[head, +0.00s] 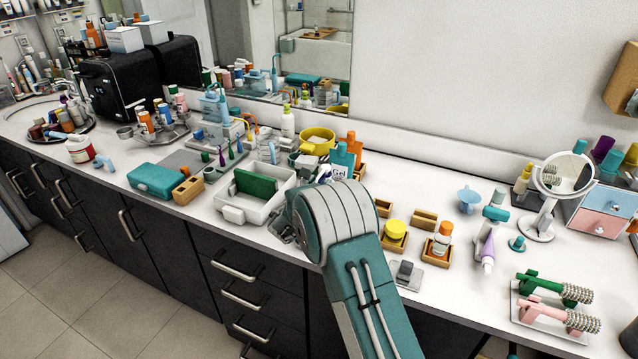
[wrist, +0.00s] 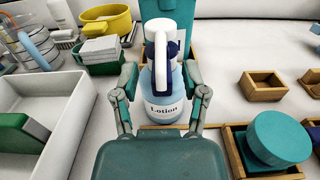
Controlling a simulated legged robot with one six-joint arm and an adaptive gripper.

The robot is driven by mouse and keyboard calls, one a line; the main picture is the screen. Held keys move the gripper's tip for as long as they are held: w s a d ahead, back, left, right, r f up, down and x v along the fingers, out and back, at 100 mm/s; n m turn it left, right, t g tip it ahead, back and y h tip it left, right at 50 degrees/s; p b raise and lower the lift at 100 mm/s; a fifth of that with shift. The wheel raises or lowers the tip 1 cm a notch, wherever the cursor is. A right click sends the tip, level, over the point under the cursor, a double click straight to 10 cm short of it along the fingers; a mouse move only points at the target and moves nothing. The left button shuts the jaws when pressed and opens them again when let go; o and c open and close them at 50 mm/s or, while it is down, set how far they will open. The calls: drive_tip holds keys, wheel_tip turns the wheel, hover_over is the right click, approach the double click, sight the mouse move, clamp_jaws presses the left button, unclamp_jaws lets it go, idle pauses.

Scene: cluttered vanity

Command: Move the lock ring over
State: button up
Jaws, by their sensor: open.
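A light blue bottle labelled "Lotion" (wrist: 163,106) stands upright in the middle of the wrist view, with a white pump head (wrist: 161,28). A dark blue piece (wrist: 172,49), which looks like the lock ring, sits around the pump neck below the head. My gripper (wrist: 160,78) is open, with one finger on each side of the bottle's upper part. I cannot tell whether either finger touches it. In the head view, my arm hides most of the bottle and the gripper.
A white bin (wrist: 62,128) with a green item is left of the bottle. A yellow bowl (wrist: 104,16) and a teal bottle (wrist: 180,12) stand behind. Wooden trays (wrist: 262,86) and a teal round lid (wrist: 277,138) are to the right. A round mirror (head: 563,175) stands farther right.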

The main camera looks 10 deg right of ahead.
clamp_jaws()
drive_tip(key=shift+s+d+r+n+t+y, duration=0.1)
drive_tip(key=shift+d+n+t+y, duration=0.15)
drive_tip(key=shift+n+t+y, duration=0.45)
drive_tip(key=shift+s+d+n+t+y, duration=0.2)
drive_tip(key=shift+n+y, duration=0.3)
drive_tip(key=shift+y, duration=0.45)
drive_tip(key=shift+d+r+n+t+y, duration=0.1)
drive_tip(key=shift+d+n+t+y, duration=0.25)
drive_tip(key=shift+n+y, duration=0.4)
drive_tip(key=shift+n+t+y, duration=0.25)
drive_tip(key=shift+n+y, duration=0.2)
drive_tip(key=shift+y, duration=0.55)
